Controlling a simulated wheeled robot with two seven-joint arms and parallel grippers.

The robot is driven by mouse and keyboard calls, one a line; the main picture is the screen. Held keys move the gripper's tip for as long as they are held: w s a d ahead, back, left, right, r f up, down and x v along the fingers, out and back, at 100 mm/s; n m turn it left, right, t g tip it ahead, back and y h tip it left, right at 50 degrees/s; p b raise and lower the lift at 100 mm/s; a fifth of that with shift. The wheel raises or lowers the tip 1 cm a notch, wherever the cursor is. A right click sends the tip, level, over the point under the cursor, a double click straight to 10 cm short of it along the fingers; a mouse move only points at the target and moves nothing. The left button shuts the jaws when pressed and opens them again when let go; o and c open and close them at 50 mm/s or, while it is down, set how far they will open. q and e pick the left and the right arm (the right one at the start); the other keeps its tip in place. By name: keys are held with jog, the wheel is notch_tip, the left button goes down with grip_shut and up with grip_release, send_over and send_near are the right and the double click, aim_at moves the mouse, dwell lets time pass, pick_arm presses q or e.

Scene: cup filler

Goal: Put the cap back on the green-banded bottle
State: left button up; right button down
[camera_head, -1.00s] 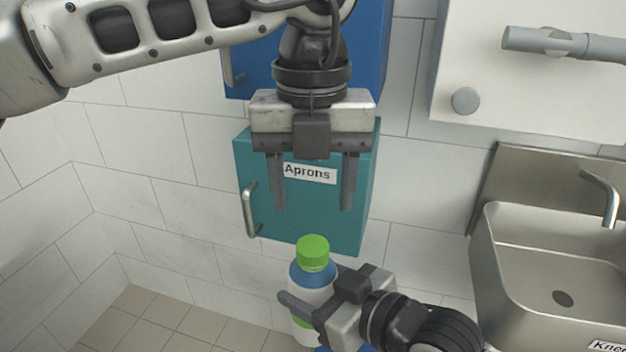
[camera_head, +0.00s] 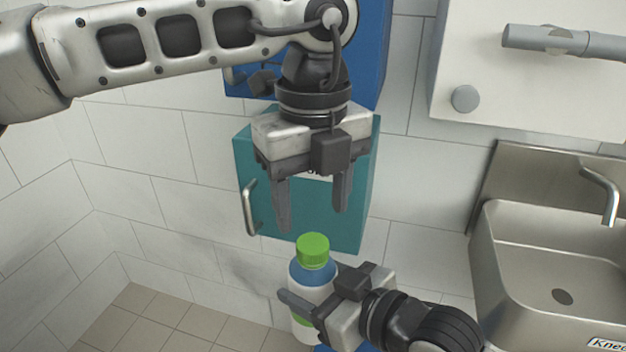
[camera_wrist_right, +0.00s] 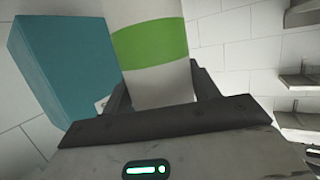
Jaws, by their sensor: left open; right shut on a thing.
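The bottle (camera_head: 309,291) is held upright by my right gripper (camera_head: 303,305), which is shut on its body from the right. The bottle has a blue shoulder and a white body with a green band. A green cap (camera_head: 313,250) sits on top of the bottle; whether it is fastened I cannot tell. In the right wrist view the bottle's green band (camera_wrist_right: 150,42) shows between the fingers (camera_wrist_right: 160,92). My left gripper (camera_head: 312,222) is open and empty, pointing down above the cap and apart from it.
A teal cabinet (camera_head: 350,215) hangs on the tiled wall behind both grippers, with a blue cabinet (camera_head: 372,60) above it. A steel sink (camera_head: 540,270) with a tap is at the right. The space left of the bottle is clear.

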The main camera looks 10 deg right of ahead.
aim_at(313, 243)
pick_arm(q)
jog(key=shift+f, duration=2.8)
jog(key=shift+c, duration=0.4)
jog(key=c, duration=1)
jog(key=shift+o, duration=0.2)
